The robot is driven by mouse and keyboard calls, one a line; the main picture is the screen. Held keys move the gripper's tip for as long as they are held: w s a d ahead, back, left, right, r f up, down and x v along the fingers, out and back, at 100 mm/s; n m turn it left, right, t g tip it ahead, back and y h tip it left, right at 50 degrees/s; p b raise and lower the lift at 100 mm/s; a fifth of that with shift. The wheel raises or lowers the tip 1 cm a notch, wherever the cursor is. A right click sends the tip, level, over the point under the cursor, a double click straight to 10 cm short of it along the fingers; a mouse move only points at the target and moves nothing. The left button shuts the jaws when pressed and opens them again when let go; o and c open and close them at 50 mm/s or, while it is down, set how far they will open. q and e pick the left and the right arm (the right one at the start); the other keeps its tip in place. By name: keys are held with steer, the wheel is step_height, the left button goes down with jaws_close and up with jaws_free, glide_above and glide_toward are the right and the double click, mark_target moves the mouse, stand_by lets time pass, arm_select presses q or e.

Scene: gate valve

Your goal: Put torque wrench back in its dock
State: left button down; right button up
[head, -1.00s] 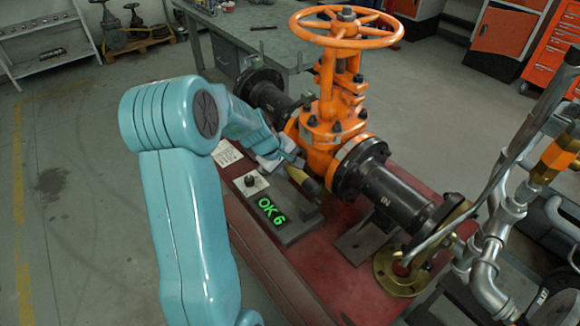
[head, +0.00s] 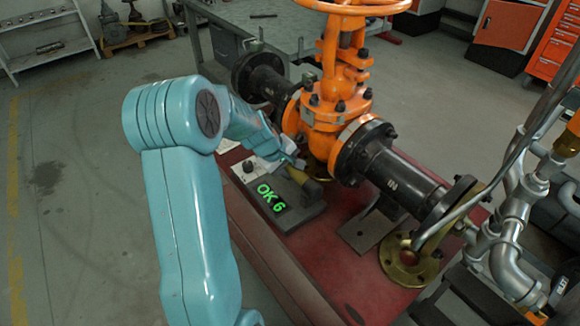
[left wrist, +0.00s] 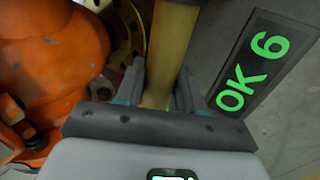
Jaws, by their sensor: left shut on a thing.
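The torque wrench shows as a yellowish bar (left wrist: 168,55) between the fingers of my left gripper (left wrist: 160,85) in the left wrist view. That gripper is shut on it. In the head view my left gripper (head: 288,165) is beside the orange valve, and a yellow-brown end of the wrench (head: 305,182) shows there. The dock (head: 296,212) is a dark grey block with a green "OK 6" display (head: 270,196). The wrench lies low over the dock; I cannot tell whether it rests in it. My right gripper is not in view.
The orange gate valve (head: 338,110) with black flanged pipes (head: 400,185) stands on the red bench (head: 300,262), close to my left gripper. A brass flange (head: 408,262) and grey pipework (head: 505,240) are at the right. The red top in front of the dock is clear.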

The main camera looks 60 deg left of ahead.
arm_select(q)
steer(key=c, duration=0.6)
jaws_free()
steer(key=shift+r, duration=0.1)
steer(key=shift+d, duration=0.1)
steer(key=p+v, duration=0.2)
steer(key=v, duration=1.4)
steer(key=shift+s+r+p, duration=0.1)
steer(key=shift+s+p, duration=0.05)
steer(key=shift+p, duration=0.15)
steer(key=shift+s, duration=0.1)
